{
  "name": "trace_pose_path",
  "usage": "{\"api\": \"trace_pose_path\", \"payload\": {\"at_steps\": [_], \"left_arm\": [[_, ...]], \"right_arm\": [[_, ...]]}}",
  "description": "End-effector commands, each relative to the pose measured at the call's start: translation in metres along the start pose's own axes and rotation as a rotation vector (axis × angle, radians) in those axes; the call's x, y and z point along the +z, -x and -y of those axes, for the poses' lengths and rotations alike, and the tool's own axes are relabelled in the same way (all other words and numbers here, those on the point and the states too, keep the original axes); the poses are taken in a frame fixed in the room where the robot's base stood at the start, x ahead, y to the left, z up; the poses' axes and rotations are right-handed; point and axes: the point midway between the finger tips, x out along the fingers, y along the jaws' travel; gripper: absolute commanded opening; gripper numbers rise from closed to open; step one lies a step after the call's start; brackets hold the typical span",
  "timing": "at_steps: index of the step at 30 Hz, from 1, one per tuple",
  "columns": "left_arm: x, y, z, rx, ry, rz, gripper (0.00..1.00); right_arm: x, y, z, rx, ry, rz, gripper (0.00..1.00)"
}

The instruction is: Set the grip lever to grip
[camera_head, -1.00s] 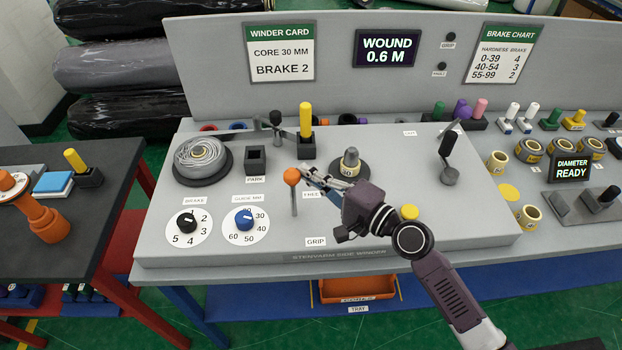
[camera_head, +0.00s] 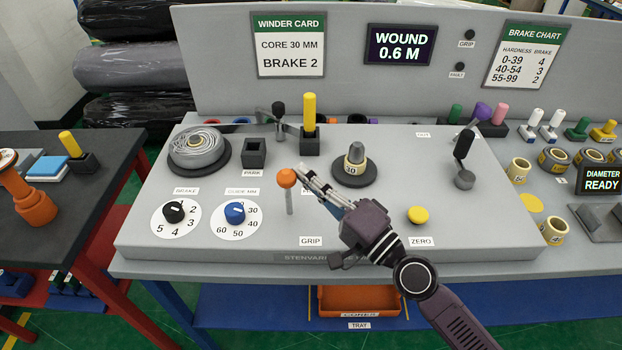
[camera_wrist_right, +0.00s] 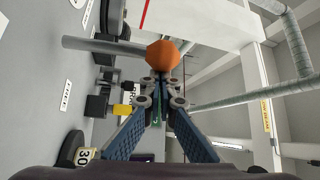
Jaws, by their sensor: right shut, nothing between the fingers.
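The grip lever is a grey stem with an orange ball knob (camera_head: 286,178), standing upright on the grey winder panel. The GRIP label (camera_head: 311,241) lies in front of its base; the label behind it is mostly hidden by my gripper. My right gripper (camera_head: 304,174) is shut and empty, its fingertips beside the knob, at its right and slightly behind. In the right wrist view the orange knob (camera_wrist_right: 162,55) is just beyond the closed fingertips (camera_wrist_right: 160,83); whether they touch it I cannot tell. My left gripper is not in view.
A brake dial (camera_head: 174,211) and a blue guide dial (camera_head: 235,212) sit left of the lever. A spindle with a 30 core (camera_head: 355,167) stands behind my right gripper. A yellow ZERO button (camera_head: 418,215) is at the right. A black-handled crank (camera_head: 464,158) stands further right.

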Motion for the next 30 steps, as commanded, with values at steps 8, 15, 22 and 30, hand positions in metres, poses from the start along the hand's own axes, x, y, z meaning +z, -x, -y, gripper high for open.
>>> {"api": "trace_pose_path", "payload": {"at_steps": [8, 15, 22, 30], "left_arm": [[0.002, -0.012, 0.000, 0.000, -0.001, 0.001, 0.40], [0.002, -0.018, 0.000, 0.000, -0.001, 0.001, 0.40], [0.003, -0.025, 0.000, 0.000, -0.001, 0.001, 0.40], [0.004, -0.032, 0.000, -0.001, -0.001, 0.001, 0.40]], "right_arm": [[0.008, 0.001, 0.000, -0.029, 0.034, 0.006, 0.00], [0.013, 0.002, 0.001, -0.041, 0.031, 0.001, 0.00], [0.018, 0.005, 0.002, -0.039, 0.034, 0.003, 0.00], [0.025, 0.010, 0.003, -0.038, 0.035, 0.004, 0.00]]}}
